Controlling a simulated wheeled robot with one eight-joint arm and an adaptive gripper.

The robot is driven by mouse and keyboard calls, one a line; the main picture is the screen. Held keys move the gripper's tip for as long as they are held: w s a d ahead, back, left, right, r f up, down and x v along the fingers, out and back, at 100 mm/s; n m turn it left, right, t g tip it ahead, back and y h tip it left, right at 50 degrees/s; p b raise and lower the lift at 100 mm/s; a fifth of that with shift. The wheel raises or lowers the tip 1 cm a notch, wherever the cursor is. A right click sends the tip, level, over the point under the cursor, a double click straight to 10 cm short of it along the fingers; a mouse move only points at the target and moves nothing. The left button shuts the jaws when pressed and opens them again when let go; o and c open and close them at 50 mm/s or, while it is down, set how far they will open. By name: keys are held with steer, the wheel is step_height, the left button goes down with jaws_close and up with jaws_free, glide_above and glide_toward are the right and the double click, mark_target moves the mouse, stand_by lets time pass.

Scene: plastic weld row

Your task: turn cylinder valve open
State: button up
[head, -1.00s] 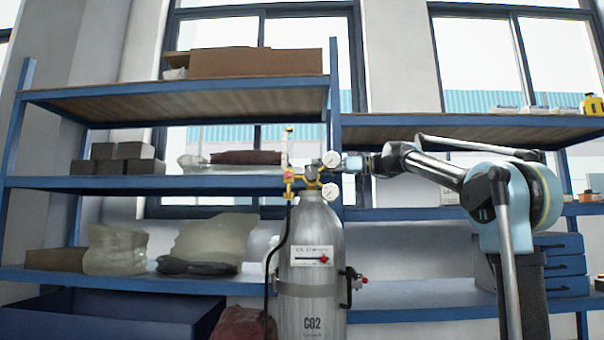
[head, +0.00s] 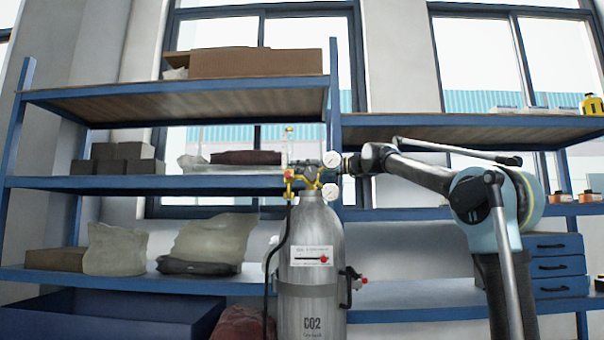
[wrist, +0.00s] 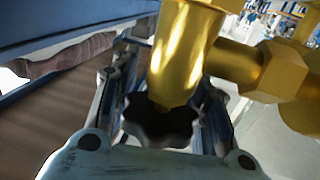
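The grey CO2 cylinder (head: 312,265) stands upright in the middle of the head view. Its brass valve (head: 308,178) sits on top and shows large and close in the wrist view (wrist: 182,55). A dark lobed handwheel (wrist: 160,128) lies below the brass body in the wrist view, between my two fingers. My gripper (wrist: 162,100) has its fingers spread wide on either side of the handwheel; firm contact is not clear. In the head view my gripper (head: 347,164) meets the valve from the right, and its fingertips are small and partly hidden by the gauges.
A black hose (head: 269,255) hangs left of the cylinder. Blue shelving (head: 110,184) with boxes and bags stands behind. A blue drawer unit (head: 556,265) stands at the right.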

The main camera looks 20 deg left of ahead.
steer(key=shift+w, duration=0.1)
steer(key=shift+c, duration=1.3)
steer(key=shift+n+g, duration=0.3)
steer(key=shift+g, duration=0.2)
steer(key=n+g, duration=0.1)
steer(key=g, duration=0.1)
steer(key=s+n+g+h, duration=0.1)
steer(key=n+g, duration=0.1)
steer(key=g, duration=0.1)
steer(key=shift+s+d+n, duration=0.1)
steer(key=shift+n, duration=0.2)
steer(key=shift+c, duration=0.2)
steer(key=shift+s+d+n+g+h, duration=0.2)
steer(key=shift+s+n+g+h, duration=0.1)
steer(key=shift+n+g+h, duration=0.7)
steer(key=shift+s+d+n+g+h, duration=0.2)
steer(key=shift+n+g+h, duration=0.45)
steer(key=shift+g, duration=0.6)
steer(key=shift+s+d+n+g+h, duration=0.15)
steer(key=shift+s+n+g+h, duration=0.2)
steer(key=shift+n+g+h, duration=0.65)
steer(key=shift+d+g, duration=0.1)
steer(key=shift+g, duration=0.25)
steer(key=o, duration=0.9)
